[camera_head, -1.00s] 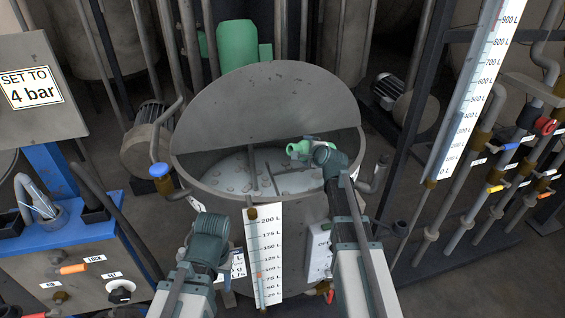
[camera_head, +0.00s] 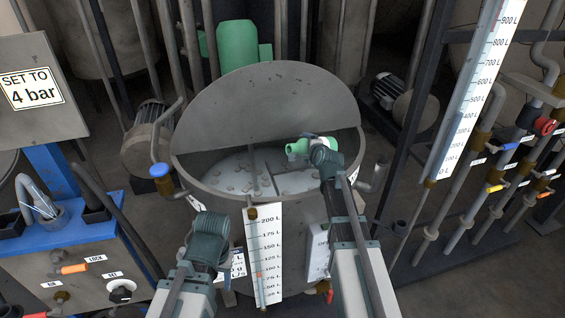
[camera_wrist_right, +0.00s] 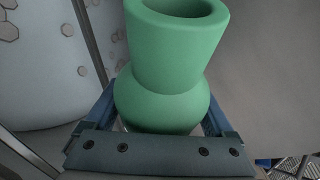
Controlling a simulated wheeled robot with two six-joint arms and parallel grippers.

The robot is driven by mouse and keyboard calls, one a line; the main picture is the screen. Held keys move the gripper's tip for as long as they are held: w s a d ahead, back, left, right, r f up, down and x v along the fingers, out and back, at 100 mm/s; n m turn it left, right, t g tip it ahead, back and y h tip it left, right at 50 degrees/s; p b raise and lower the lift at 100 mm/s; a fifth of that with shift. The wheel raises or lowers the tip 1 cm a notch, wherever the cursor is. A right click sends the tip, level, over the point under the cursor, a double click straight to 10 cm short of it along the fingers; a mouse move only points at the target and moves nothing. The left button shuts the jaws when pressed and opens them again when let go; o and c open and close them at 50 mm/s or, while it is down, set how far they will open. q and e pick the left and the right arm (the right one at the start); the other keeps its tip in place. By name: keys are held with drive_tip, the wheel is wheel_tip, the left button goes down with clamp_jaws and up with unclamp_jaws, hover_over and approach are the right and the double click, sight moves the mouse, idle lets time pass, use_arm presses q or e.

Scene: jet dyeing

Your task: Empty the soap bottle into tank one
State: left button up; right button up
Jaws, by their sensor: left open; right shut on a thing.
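The green soap bottle (camera_head: 298,148) is in my right gripper (camera_head: 322,150), over the open tank at its right side. It lies roughly sideways with its neck toward the left. In the right wrist view the green bottle (camera_wrist_right: 170,60) fills the middle, its open mouth facing up in the picture. The jaws (camera_wrist_right: 160,120) are shut around its rounded part. No stream from the mouth is visible. The tank (camera_head: 215,190) has its half lid raised at the back and holds pale liquid with brownish patches. My left gripper (camera_head: 210,235) is open and empty in front of the tank, at its left.
A litre scale (camera_head: 265,250) stands on the tank's front. A blue-topped control cabinet (camera_head: 90,265) is at the left, with a "SET TO 4 bar" sign (camera_head: 32,87) above. Pipes and coloured valves (camera_head: 495,188) line the right. A blue knob (camera_head: 160,170) sits by the tank's left rim.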

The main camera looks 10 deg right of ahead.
drive_tip(key=shift+s+a+r+n+h, duration=0.1)
drive_tip(key=shift+a+r+n+h, duration=0.25)
drive_tip(key=shift+r, duration=0.2)
drive_tip(key=shift+r+n+t+h+p, duration=0.3)
drive_tip(key=shift+r+n+t+h, duration=0.5)
drive_tip(key=shift+r+n, duration=0.45)
idle(2.2)
drive_tip(key=shift+a+r+n+t+h, duration=0.1)
drive_tip(key=shift+r+n+t+h, duration=0.15)
drive_tip(key=shift+r, duration=0.2)
drive_tip(key=shift+a+r+n+t, duration=0.1)
drive_tip(key=shift+r+n+t, duration=0.05)
drive_tip(key=shift+r+n, duration=0.25)
idle(0.9)
